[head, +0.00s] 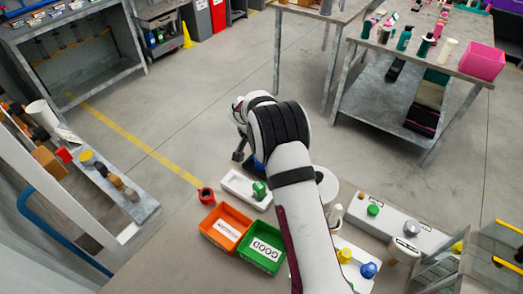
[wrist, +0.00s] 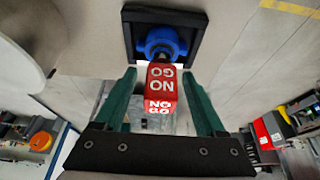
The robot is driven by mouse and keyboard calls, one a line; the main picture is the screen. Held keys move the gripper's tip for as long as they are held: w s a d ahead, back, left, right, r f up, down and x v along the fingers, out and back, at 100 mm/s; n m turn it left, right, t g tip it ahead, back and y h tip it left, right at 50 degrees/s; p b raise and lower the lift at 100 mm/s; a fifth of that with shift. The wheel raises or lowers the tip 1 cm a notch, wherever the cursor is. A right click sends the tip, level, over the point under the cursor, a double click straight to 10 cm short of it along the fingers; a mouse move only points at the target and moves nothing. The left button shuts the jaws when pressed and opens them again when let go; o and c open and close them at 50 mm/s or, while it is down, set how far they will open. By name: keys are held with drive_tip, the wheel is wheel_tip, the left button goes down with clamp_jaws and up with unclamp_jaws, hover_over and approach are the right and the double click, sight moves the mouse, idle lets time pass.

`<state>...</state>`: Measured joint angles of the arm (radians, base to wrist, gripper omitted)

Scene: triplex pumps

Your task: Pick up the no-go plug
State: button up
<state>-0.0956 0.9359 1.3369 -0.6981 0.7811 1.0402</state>
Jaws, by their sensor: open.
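The no-go plug shows in the wrist view as a red block (wrist: 161,84) lettered "NO GO" in white. A round blue piece (wrist: 162,42) in a black square frame (wrist: 192,18) lies just beyond it; I cannot tell how the two join. My gripper (wrist: 158,74) is open, with one green finger on each side of the red block. A gap shows on both sides, and nothing is gripped. In the head view my arm hides most of this spot; only a bit of blue (head: 258,163) shows beside my wrist.
An orange bin (head: 208,238) and a green bin (head: 247,256) labelled "GOOD" stand near my arm. A white tray (head: 232,185) with a green part (head: 259,190) and a red part (head: 206,195) are close by. A bench (head: 440,67) stands at the upper right.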

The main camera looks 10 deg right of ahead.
drive_tip(key=shift+w+d+f, duration=0.1)
drive_tip(key=shift+f, duration=0.15)
clamp_jaws()
idle(0.3)
wheel_tip(320, 180, up, 4)
drive_tip(key=shift+r, duration=0.25)
drive_tip(key=s+d+r, duration=0.6)
drive_tip(key=d, duration=0.3)
drive_tip(key=w+a+f+n+y, duration=0.1)
drive_tip(key=w+a+n, duration=0.1)
drive_tip(key=a+n, duration=0.1)
drive_tip(key=w+a+f+n+y, duration=0.1)
drive_tip(key=w+a+f+n, duration=0.1)
drive_tip(key=a+n, duration=0.1)
drive_tip(key=w+a+f+n+t+y, duration=0.1)
drive_tip(key=w+a+n, duration=0.1)
drive_tip(key=a+n, duration=0.1)
drive_tip(key=shift+w+a+f, duration=0.15)
drive_tip(key=shift+a+f, duration=0.15)
drive_tip(key=shift+a, duration=0.1)
drive_tip(key=shift+f, duration=2.6)
